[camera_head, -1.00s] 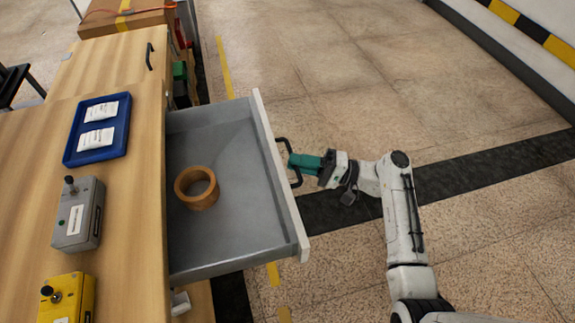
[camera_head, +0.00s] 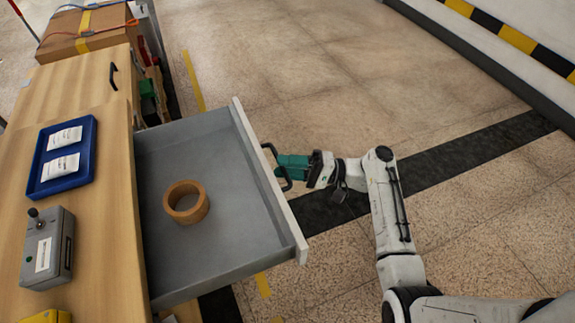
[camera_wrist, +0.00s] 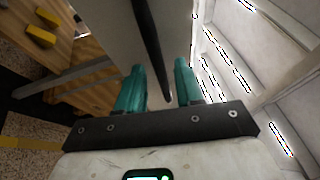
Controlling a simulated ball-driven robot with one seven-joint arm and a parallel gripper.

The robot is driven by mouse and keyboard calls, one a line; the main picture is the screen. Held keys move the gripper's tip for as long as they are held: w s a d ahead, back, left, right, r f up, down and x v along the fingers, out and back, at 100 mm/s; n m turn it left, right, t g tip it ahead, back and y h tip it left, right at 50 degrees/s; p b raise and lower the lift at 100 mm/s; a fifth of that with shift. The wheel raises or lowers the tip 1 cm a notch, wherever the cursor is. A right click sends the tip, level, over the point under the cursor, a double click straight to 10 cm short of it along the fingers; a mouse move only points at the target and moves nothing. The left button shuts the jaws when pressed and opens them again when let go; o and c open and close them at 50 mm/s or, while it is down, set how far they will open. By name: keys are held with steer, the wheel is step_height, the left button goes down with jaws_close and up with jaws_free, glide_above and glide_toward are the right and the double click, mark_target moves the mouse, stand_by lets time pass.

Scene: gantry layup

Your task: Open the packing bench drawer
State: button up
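The packing bench drawer (camera_head: 205,230) is a grey tray with a pale front panel, pulled well out of the wooden bench (camera_head: 105,225). A dark bar handle (camera_head: 270,152) is on its front; it also shows in the wrist view (camera_wrist: 147,40). My gripper (camera_head: 285,168) is at this handle, on the outer side of the front panel. In the wrist view its two teal fingers (camera_wrist: 159,72) stand apart on either side of the bar, with a visible gap on each side. A brown tape roll (camera_head: 186,202) lies in the drawer.
A blue tray (camera_head: 87,172) with two white packets and a grey control box (camera_head: 47,248) are on the bench top. A cardboard box (camera_head: 85,30) stands at the far end. The floor (camera_head: 330,80) right of the drawer is clear.

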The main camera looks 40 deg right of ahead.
steer(key=v, duration=1.1)
steer(key=shift+b, duration=0.35)
steer(key=shift+w, duration=0.15)
